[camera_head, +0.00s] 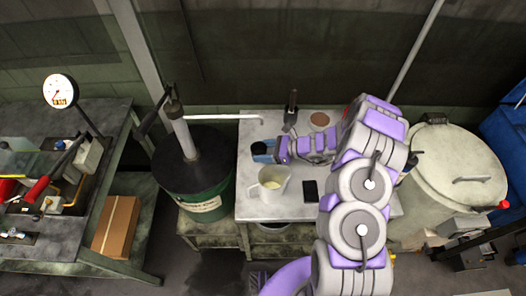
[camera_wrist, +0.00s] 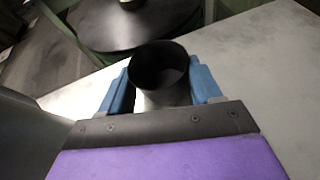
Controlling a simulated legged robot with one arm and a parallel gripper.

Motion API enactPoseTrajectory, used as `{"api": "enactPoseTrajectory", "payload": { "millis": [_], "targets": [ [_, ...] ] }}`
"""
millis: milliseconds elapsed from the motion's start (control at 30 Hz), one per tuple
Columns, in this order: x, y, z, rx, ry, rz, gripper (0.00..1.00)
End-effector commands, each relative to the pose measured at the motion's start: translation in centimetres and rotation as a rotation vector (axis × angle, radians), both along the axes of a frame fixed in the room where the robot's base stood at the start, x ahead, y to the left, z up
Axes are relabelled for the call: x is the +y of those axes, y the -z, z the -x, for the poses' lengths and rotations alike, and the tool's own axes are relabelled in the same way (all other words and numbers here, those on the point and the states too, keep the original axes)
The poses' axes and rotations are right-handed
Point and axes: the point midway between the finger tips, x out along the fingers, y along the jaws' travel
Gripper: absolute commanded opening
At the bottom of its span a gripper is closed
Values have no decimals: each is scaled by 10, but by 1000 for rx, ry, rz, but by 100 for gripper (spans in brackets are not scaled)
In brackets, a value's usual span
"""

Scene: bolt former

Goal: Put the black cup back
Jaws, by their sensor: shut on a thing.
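The black cup (camera_wrist: 158,66) is upright between the two blue fingers of my gripper (camera_wrist: 158,88) in the wrist view. Its dark open mouth faces the camera, and its lower outside looks pale in the light. My gripper is shut on it, one finger on each side. In the head view my gripper (camera_head: 262,151) is at the left edge of the grey table (camera_head: 262,205), and the cup is small and mostly hidden there. I cannot tell whether its base touches the tabletop.
A black phone (camera_head: 310,190), a brown disc (camera_head: 320,119) and a dark upright tool (camera_head: 291,108) are also on the table. A green drum (camera_head: 205,200) with a pump stands left, a pale vat (camera_head: 455,180) right.

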Motion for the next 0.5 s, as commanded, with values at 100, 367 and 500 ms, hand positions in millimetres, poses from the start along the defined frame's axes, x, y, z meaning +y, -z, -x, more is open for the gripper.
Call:
{"api": "enactPoseTrajectory", "payload": {
  "millis": [100, 367, 500],
  "targets": [
    [-3, -1, 0, 1, 2, -3, 33],
    [0, 2, 0, 1, 1, 1, 79],
    [2, 2, 0, 1, 1, 4, 89]
  ]
}}
